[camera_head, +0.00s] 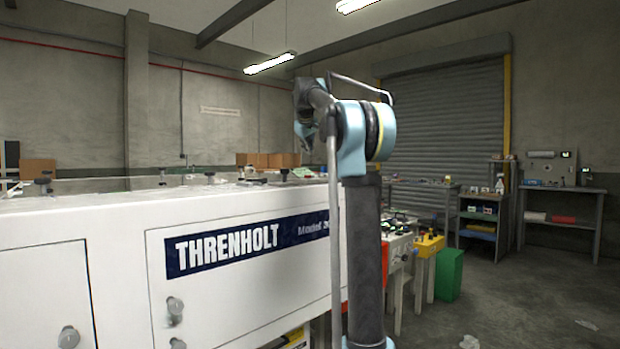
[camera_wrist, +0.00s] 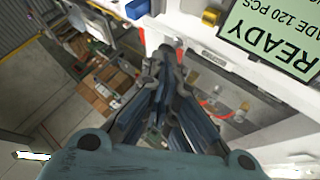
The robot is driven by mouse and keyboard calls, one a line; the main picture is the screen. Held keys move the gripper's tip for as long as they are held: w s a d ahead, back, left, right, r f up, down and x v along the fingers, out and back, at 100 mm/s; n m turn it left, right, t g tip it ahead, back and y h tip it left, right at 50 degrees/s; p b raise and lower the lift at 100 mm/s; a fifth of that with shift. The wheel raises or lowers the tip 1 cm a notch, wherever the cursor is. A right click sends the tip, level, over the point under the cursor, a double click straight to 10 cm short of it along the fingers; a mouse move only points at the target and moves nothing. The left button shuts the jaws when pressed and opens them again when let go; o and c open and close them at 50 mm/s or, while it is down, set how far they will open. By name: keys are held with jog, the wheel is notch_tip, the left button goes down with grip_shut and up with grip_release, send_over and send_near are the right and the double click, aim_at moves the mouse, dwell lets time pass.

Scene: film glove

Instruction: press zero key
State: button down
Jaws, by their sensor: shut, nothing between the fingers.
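No zero key and no keypad can be made out in either view. In the wrist view, a green display (camera_wrist: 275,37) reading "READY" and "120 PCS" appears upside down at the upper right, set in a white panel (camera_wrist: 185,25). My gripper (camera_wrist: 170,52) is shut and empty, its dark fingers pointing up the picture towards the panel's edge. Whether the fingertips touch the panel cannot be told. In the head view the white Threnholt machine (camera_head: 85,220) fills the left, and my arm stands in front of its right end; the gripper is not clear there.
A blue part (camera_wrist: 137,9) and a yellow part (camera_wrist: 210,17) sit on the panel near the fingers. In the head view, a yellow stand (camera_head: 428,246) and a green box (camera_head: 449,275) stand right of my arm. Open floor (camera_head: 530,305) lies at the right.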

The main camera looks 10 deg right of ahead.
jog(key=shift+f, duration=3.1)
jog(key=shift+f, duration=0.1)
jog(key=shift+s+f, duration=0.1)
jog(key=shift+f, duration=0.15)
